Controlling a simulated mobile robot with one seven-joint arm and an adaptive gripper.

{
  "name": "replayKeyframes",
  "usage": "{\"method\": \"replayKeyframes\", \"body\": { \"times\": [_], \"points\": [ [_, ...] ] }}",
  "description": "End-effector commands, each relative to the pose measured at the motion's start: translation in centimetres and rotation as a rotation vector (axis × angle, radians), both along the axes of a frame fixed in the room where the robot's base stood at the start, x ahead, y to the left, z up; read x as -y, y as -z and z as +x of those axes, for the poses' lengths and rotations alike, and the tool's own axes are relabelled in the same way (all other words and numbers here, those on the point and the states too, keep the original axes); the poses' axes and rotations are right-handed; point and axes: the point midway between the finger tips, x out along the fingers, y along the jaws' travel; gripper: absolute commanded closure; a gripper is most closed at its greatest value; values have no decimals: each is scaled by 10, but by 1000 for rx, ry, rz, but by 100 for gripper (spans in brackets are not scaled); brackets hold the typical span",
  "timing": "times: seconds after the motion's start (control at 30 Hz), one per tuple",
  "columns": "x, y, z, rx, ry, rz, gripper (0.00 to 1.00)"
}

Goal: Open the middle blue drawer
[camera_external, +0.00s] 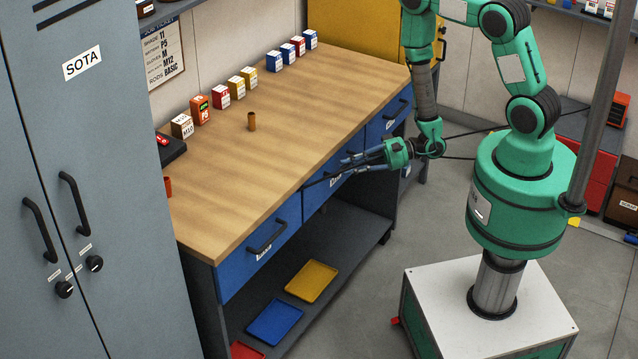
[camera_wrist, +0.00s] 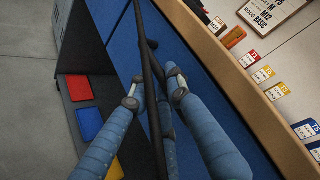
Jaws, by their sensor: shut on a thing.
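The middle blue drawer (camera_external: 318,196) sits under the wooden bench top, between two other blue drawers. My gripper (camera_external: 346,164) is at its front, with its fingers reaching to the dark handle. My fingers partly hide the handle and label in the external view. The drawer front looks about level with its neighbours; I cannot tell any small gap.
The left blue drawer (camera_external: 235,273) has its own black handle. Yellow (camera_external: 312,280) and blue (camera_external: 275,322) trays lie on the lower shelf. Small boxes and a brown cylinder (camera_external: 252,121) stand on the bench top (camera_external: 290,110). Grey floor lies before the bench.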

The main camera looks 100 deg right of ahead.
Motion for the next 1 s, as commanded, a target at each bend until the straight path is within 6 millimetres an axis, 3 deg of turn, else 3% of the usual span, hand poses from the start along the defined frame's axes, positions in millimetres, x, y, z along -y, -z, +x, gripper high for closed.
{"method": "replayKeyframes", "body": {
  "times": [0.17,0.5,0.9,0.93,1.0],
  "points": [
    [-10,1,-11,-2,1,4,100],
    [-58,2,-60,-4,4,3,100],
    [-65,1,-66,-2,3,1,100],
    [-65,1,-66,-2,3,1,77],
    [-65,1,-66,-2,3,1,63]
  ]
}}
